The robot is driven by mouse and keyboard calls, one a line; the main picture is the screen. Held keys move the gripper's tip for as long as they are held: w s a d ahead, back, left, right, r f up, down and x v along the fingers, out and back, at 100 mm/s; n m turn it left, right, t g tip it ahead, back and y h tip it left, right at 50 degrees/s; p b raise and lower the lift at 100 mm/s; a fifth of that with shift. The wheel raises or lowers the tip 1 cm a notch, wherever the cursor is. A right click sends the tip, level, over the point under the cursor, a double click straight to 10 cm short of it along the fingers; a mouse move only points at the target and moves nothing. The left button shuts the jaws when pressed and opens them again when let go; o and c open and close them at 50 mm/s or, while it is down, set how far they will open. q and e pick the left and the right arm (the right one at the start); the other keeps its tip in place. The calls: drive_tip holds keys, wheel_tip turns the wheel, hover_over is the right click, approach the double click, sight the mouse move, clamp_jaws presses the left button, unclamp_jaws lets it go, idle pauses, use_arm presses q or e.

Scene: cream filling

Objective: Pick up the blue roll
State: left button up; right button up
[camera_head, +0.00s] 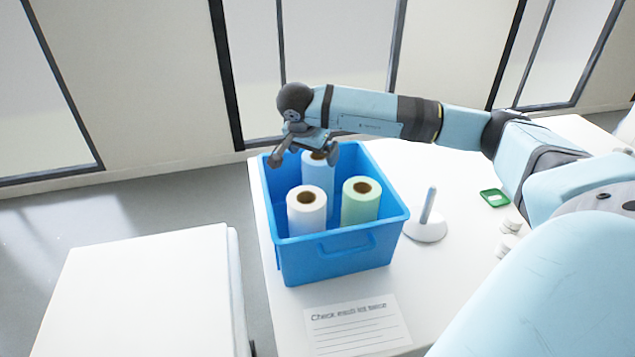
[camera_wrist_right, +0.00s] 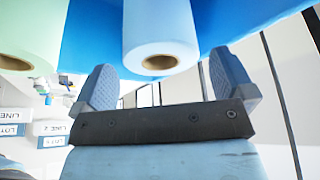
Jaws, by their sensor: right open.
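The blue roll (camera_head: 318,176) stands upright in the back part of a blue bin (camera_head: 338,262), with its cardboard core facing up. My right gripper (camera_head: 306,156) is right above the blue roll, its two fingers apart on either side of the roll's top, and it hides part of that top. In the right wrist view the blue roll (camera_wrist_right: 160,28) shows ahead between the open fingers (camera_wrist_right: 165,75). I cannot tell whether they touch it. My left gripper is not in view.
A white roll (camera_head: 306,214) and a green roll (camera_head: 360,206) stand in the same bin in front. A white holder with a peg (camera_head: 427,226) stands right of the bin. A note sheet (camera_head: 357,326) lies in front. A green frame (camera_head: 494,198) lies farther right.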

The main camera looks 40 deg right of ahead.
drive_tip(key=shift+x, duration=2.75)
drive_tip(key=shift+r, duration=0.15)
drive_tip(key=c, duration=1.1)
drive_tip(key=shift+r, duration=0.1)
